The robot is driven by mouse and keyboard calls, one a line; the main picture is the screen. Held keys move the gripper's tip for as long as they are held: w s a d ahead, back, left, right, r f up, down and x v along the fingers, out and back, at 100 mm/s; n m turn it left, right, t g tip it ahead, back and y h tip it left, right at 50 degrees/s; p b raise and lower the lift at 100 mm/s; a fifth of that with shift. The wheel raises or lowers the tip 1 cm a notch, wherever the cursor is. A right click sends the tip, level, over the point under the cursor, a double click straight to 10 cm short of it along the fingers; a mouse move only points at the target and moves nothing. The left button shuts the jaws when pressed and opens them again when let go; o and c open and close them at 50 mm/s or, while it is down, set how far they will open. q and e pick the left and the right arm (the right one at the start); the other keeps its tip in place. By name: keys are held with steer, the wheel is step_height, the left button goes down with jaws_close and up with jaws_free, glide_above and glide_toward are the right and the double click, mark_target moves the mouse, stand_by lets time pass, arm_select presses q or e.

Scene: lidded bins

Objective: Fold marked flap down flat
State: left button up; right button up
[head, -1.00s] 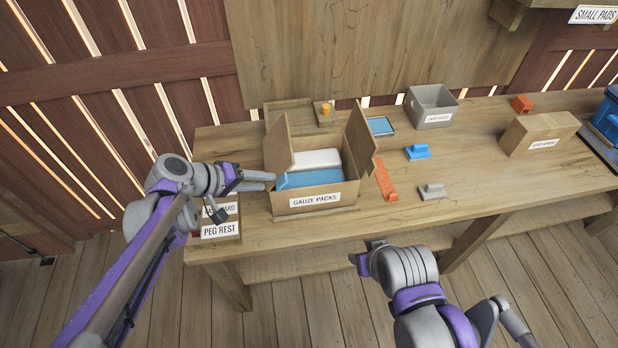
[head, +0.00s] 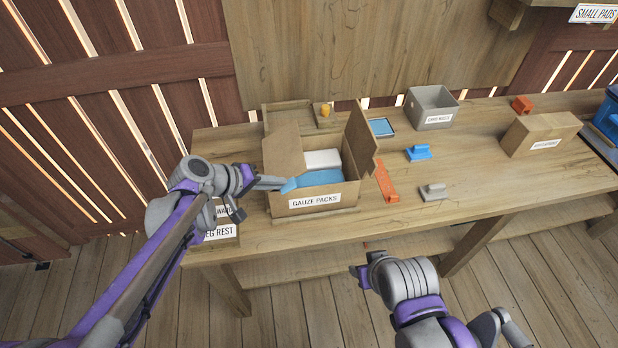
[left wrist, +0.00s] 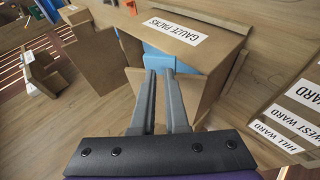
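The open cardboard box labelled GAUZE PACKS (head: 275,203) stands on the table, holding a white pack (head: 322,159) and a blue pack (head: 320,179). Its left flap (head: 283,152) leans inward over the left part of the packs; whether it lies fully flat is unclear. Its right flap (head: 361,140) stands up. I see no mark on either flap. My left gripper (head: 287,184) is at the box's left front side by the left flap. Its fingers (left wrist: 161,74) are close together with a narrow gap; contact is unclear. My right gripper (head: 359,271) is in front of the table, its fingers unclear.
A wooden tray with a yellow peg (head: 326,111) is behind the box. An orange piece (head: 387,182), blue block (head: 417,153) and grey block (head: 434,191) lie to its right. A grey bin (head: 433,121) and closed carton (head: 524,149) stand farther right. A PEG REST block (head: 228,231) is left.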

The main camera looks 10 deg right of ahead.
arm_select(q)
jaws_close()
steer(key=shift+d, duration=0.1)
steer(key=shift+d+y, duration=0.2)
steer(key=shift+y, duration=0.2)
steer(key=shift+d+y+p, duration=0.2)
steer(key=shift+y+p, duration=0.1)
steer(key=shift+f+y, duration=0.25)
steer(key=shift+y, duration=0.05)
jaws_free()
